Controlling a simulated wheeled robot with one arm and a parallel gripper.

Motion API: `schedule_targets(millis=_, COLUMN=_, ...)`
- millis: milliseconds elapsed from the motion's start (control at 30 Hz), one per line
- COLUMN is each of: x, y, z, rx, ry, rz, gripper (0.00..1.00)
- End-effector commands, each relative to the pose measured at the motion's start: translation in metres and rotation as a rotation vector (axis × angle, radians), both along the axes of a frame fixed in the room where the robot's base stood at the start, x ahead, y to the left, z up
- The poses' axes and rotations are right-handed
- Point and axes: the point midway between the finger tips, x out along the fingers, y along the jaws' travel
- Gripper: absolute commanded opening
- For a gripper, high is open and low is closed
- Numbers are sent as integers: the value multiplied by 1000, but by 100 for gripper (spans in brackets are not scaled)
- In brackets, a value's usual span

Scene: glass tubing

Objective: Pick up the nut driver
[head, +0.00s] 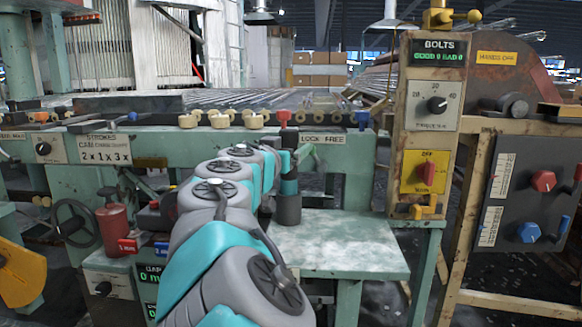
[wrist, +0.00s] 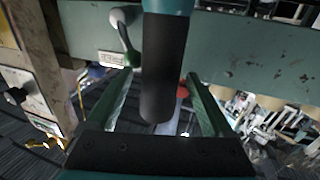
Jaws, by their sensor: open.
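The nut driver appears to be the upright dark cylinder with a teal band (head: 289,208). In the head view it stands at the back left of the small green bench top, just right of the end of my arm. In the wrist view a dark and teal cylinder (wrist: 164,70), which looks like the same tool, lies between the fingers of my gripper (wrist: 158,76). The two green fingers are apart, one on each side, with gaps visible. My gripper is open and holds nothing. In the head view its fingers are mostly hidden by my arm.
The green bench top (head: 345,245) is otherwise clear. A green machine beam (head: 215,146) with a red-topped lever (head: 284,117) runs behind. The BOLTS post (head: 430,120) stands right of the bench. A red canister (head: 112,228) stands left of my arm.

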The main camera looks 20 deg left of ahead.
Motion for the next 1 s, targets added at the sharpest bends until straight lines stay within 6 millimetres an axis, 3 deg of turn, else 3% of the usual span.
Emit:
schedule_targets(millis=133, x=0, y=0, z=-1, rx=0, ry=0, rz=0, gripper=84)
schedule_targets(millis=867, x=0, y=0, z=-1, rx=-1, ry=1, rz=-1, gripper=1)
schedule_targets(millis=1000, x=0, y=0, z=-1, rx=-1, ry=1, rz=-1, gripper=0)
